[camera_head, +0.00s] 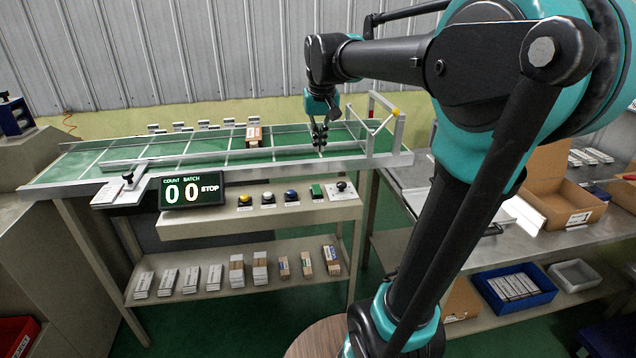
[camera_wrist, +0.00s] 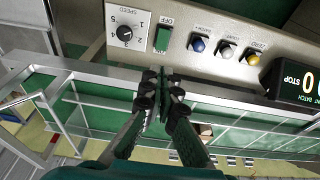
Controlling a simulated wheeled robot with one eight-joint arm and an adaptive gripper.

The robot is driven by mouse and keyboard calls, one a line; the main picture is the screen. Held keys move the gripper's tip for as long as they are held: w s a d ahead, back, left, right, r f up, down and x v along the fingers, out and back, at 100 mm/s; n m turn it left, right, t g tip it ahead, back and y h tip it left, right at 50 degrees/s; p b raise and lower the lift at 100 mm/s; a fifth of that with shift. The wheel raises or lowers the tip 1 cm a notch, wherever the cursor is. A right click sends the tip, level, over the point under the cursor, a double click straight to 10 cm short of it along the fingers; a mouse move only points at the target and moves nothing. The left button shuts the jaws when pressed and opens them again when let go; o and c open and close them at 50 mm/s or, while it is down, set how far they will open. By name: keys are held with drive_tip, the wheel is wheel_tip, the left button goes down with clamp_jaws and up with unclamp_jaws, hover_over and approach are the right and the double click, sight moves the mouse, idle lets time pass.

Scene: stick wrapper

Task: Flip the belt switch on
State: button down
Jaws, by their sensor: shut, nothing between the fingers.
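The belt switch (camera_head: 317,191) is a green rocker on the grey control panel, between the blue button and the black speed knob. It also shows in the wrist view (camera_wrist: 163,39), with an OFF label beside it. Whether its rocker is tipped either way is too small to tell. My gripper (camera_head: 319,140) is above the conveyor, behind the panel, pointing down. In the wrist view my gripper (camera_wrist: 163,86) has its fingertips together and empty, apart from the switch and over the conveyor's front rail. The display (camera_head: 192,190) reads 0 0 and STOP.
The speed knob (camera_head: 342,187) and the blue button (camera_head: 291,196) flank the switch closely. The conveyor's front rail (camera_head: 240,163) runs behind the panel. A metal frame (camera_head: 372,130) stands at the belt's right end. A brown-topped stack (camera_head: 253,132) sits on the green belt.

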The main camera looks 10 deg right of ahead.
sight(317, 186)
drive_tip(key=shift+f, duration=0.1)
drive_tip(key=x, duration=1.4)
drive_tip(key=shift+w, duration=0.1)
